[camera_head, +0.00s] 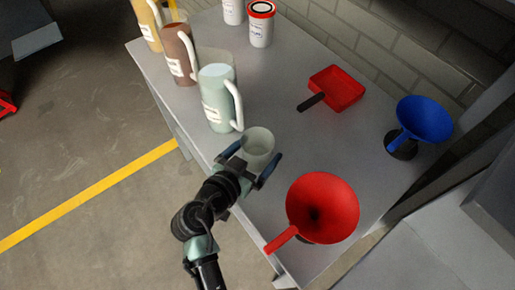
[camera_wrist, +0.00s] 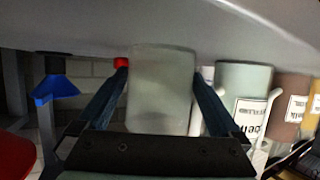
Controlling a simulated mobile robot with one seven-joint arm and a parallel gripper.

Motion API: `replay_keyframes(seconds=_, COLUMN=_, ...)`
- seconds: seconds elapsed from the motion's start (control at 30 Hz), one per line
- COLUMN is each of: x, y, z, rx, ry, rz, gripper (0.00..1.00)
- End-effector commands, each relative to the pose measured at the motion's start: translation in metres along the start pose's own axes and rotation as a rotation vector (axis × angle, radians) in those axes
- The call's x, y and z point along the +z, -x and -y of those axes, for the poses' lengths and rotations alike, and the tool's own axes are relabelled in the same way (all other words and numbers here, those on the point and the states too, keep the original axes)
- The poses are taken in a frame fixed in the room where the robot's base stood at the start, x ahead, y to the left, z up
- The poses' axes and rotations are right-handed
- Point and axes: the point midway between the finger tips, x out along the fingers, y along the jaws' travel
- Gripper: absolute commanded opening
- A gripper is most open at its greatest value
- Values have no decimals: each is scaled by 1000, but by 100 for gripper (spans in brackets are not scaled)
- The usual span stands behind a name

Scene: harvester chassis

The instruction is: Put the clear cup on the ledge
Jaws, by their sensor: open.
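The clear cup (camera_head: 257,143) stands upright on the grey tabletop (camera_head: 295,150), near its left edge. It also fills the middle of the wrist view (camera_wrist: 160,92). My gripper (camera_head: 259,154) is open, with one finger on each side of the cup. In the wrist view the fingers (camera_wrist: 160,80) flank the cup. Whether they touch it I cannot tell. I cannot make out a ledge separate from the tabletop.
A pale green pitcher (camera_head: 218,98) stands just behind the cup, with a brown pitcher (camera_head: 178,52) beyond. A red funnel (camera_head: 335,205) is to the right and near. A red dustpan (camera_head: 337,90) and blue funnel (camera_head: 424,118) stand farther right. Bare tabletop lies between them.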

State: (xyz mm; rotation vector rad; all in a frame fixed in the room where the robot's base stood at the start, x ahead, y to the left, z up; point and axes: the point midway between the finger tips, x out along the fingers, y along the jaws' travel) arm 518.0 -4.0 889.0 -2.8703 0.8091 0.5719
Motion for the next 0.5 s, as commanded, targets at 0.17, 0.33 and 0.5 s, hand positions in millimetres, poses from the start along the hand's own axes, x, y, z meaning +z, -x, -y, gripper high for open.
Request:
replay_keyframes(seconds=0.17, x=0, y=-4, z=0, rx=-1, ry=-1, rz=0, gripper=100)
replay_keyframes(seconds=0.33, x=0, y=-3, z=0, rx=-1, ry=-1, rz=0, gripper=86)
replay_keyframes(seconds=0.5, x=0, y=-3, z=0, rx=-1, ry=0, rz=0, gripper=55)
